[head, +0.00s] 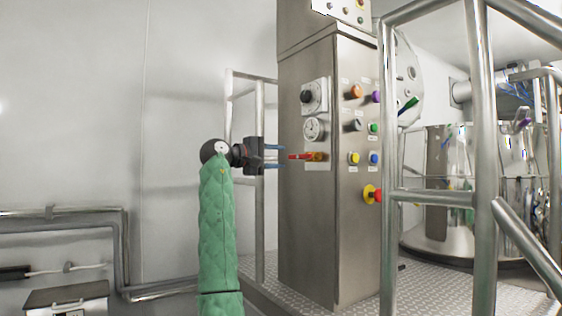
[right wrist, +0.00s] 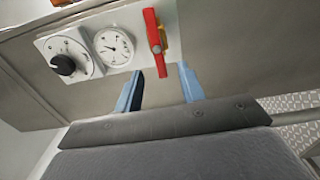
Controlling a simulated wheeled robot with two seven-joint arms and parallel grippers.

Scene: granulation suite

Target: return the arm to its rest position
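My right arm, in a green quilted sleeve (head: 218,235), rises from the bottom of the head view. Its right gripper (head: 277,156) points right toward the steel control column (head: 330,220). In the right wrist view the two blue fingers of the gripper (right wrist: 160,90) are spread apart with nothing between them. A red lever handle (right wrist: 152,30) on the column's panel lies just beyond the fingertips, apart from them as far as I can tell. The red lever also shows in the head view (head: 300,156). My left gripper is not in view.
A black knob (right wrist: 64,64) and a round gauge (right wrist: 113,46) sit beside the lever. Coloured buttons and a red emergency stop (head: 371,194) are on the column's right face. Steel railings (head: 484,150) stand right and behind. The wall side at left (head: 170,100) is open.

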